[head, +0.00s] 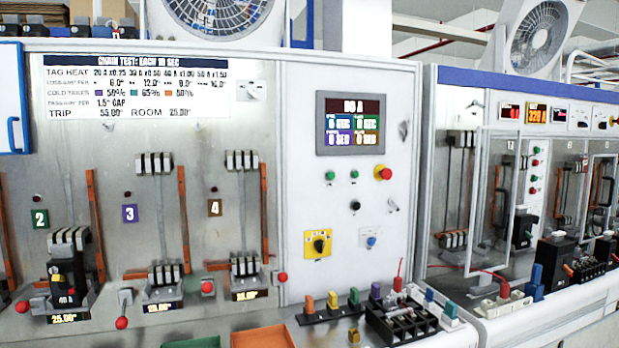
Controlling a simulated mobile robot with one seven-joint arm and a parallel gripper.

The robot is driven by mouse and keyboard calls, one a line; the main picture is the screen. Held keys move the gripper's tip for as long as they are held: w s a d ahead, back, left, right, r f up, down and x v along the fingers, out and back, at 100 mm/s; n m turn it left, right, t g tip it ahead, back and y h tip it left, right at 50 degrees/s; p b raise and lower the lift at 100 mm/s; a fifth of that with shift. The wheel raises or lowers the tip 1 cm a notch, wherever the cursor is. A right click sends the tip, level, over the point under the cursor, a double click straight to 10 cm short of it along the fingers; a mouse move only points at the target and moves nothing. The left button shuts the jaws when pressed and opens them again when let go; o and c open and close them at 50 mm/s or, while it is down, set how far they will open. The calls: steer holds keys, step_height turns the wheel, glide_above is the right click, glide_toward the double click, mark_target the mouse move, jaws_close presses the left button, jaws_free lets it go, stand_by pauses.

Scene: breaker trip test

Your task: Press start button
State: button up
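A white control panel (386,230) stands right of the metal test board. Two small green buttons sit below its display, a left one (330,175) and a right one (354,174). Their labels are too small to read, so I cannot tell which is the start button. A red mushroom button on a yellow base (383,172) is to their right. A black knob (355,206) lies below them. The display (350,124) has a dark red top band that seems to read "80 A" and coloured fields with "SEC". My gripper is not in view.
Station 2 holds a black breaker (66,281); stations 3 and 4 have copper-coloured bars and red-knobbed levers (121,322). Coloured plugs (331,301) and a black terminal block (400,322) line the front ledge. A second bench with a clear door (492,200) stands at right.

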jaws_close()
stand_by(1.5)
